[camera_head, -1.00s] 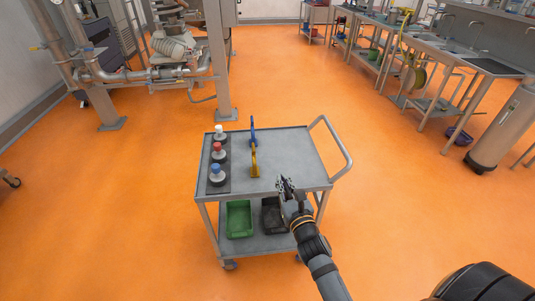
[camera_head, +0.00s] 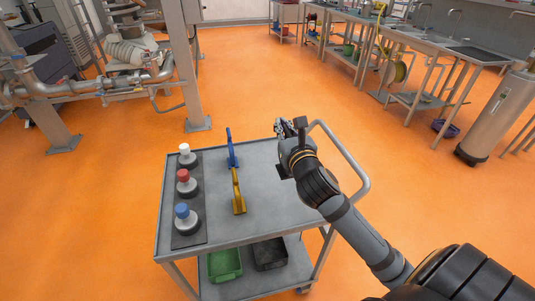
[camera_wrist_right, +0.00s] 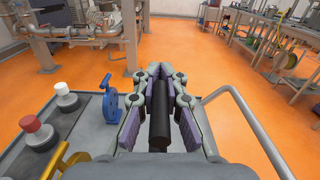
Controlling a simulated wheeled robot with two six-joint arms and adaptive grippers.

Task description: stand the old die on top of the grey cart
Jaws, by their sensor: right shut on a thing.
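The grey cart (camera_head: 270,210) stands in front of me, its top shelf partly bare. My right gripper (camera_head: 283,130) is above the far right part of the cart top, near the handle. In the right wrist view, the gripper (camera_wrist_right: 160,100) is shut on a dark cylinder, which I take to be the old die (camera_wrist_right: 160,125). My left gripper is not in view.
A blue tool (camera_head: 232,150) and a yellow tool (camera_head: 238,195) stand mid-cart. Green (camera_head: 224,264) and black (camera_head: 270,253) bins sit below.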

